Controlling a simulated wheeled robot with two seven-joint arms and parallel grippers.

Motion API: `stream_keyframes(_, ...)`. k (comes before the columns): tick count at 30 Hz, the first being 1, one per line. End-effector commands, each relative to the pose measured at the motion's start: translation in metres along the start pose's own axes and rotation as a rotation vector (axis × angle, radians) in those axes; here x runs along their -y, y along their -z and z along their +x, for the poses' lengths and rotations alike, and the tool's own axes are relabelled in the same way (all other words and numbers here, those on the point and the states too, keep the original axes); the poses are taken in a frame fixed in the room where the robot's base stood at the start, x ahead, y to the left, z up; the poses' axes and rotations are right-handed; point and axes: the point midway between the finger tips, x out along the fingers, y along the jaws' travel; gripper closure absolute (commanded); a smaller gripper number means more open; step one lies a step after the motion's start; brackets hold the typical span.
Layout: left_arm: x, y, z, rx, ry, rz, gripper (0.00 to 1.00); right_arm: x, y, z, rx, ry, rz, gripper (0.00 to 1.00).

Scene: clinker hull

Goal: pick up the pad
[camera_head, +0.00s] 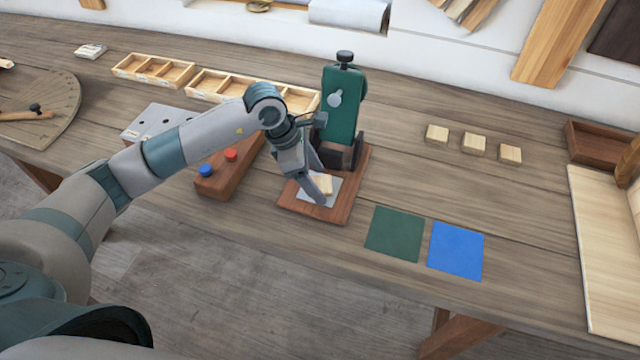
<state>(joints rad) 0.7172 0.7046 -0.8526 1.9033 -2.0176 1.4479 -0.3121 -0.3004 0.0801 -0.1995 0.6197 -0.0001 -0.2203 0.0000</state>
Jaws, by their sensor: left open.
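A small pale wooden pad (325,184) lies on a light grey plate (309,195) on the brown wooden base (345,206) of a green upright fixture (341,105). My left gripper (318,188) is open and reaches down at the pad, its fingers partly covering it. I cannot tell whether the fingers touch the pad. Three similar pale wooden blocks stand in a row on the bench to the right: the left one (437,134), the middle one (474,144) and the right one (510,154). My right gripper is not in view.
A dark green square (395,233) and a blue square (456,250) lie flat near the bench's front edge. A wooden box with blue and red buttons (228,178) is left of the fixture. Divided trays (153,70) line the back; a wooden box (598,142) is far right.

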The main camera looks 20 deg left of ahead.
Motion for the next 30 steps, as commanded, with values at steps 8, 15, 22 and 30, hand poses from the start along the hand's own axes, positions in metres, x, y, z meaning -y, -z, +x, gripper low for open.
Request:
stream_keyframes(8, 0.0, 0.0, 0.0, 0.0, 0.0, 0.0, 0.76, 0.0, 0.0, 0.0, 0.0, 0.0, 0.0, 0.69)
stream_keyframes(15, 0.0, 0.0, -0.001, 0.0, 0.0, 0.0, 0.8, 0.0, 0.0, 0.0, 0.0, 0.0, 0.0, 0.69)
stream_keyframes(22, -0.001, -0.003, -0.006, 0.001, -0.003, 0.001, 0.8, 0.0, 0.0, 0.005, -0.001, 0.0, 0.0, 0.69)
stream_keyframes(30, -0.002, -0.014, -0.034, 0.001, -0.005, 0.003, 0.8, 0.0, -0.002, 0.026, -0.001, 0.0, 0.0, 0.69)
